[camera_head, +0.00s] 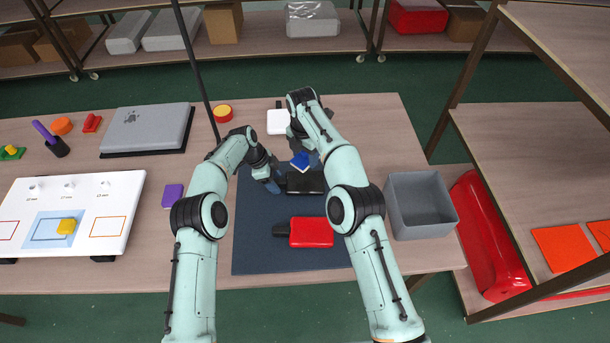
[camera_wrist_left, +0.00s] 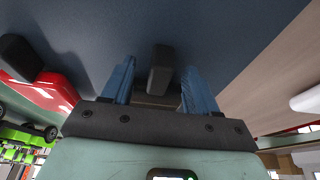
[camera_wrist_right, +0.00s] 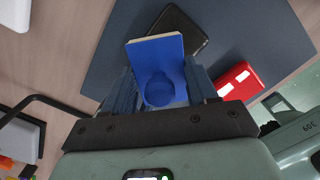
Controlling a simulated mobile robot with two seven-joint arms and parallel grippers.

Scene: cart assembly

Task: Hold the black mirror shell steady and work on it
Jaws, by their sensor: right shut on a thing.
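The black mirror shell (camera_head: 306,183) lies on the dark blue mat (camera_head: 262,245). My left gripper (camera_head: 274,184) is low at the shell's left end. In the left wrist view its blue fingers stand apart, with the narrow end of the black shell (camera_wrist_left: 160,70) between them and gaps on both sides. My right gripper (camera_head: 298,150) is shut on the round knob of a blue block (camera_wrist_right: 160,60), which has a flat face with a pale edge. The block also shows in the head view (camera_head: 299,161), just above the shell. In the right wrist view it partly hides the shell (camera_wrist_right: 183,30).
A red tool with a black handle (camera_head: 311,232) lies lower on the mat. A grey bin (camera_head: 421,207) stands to the right. A white item (camera_head: 277,122) is behind the mat. A purple block (camera_head: 172,195) and a white board (camera_head: 115,190) lie left.

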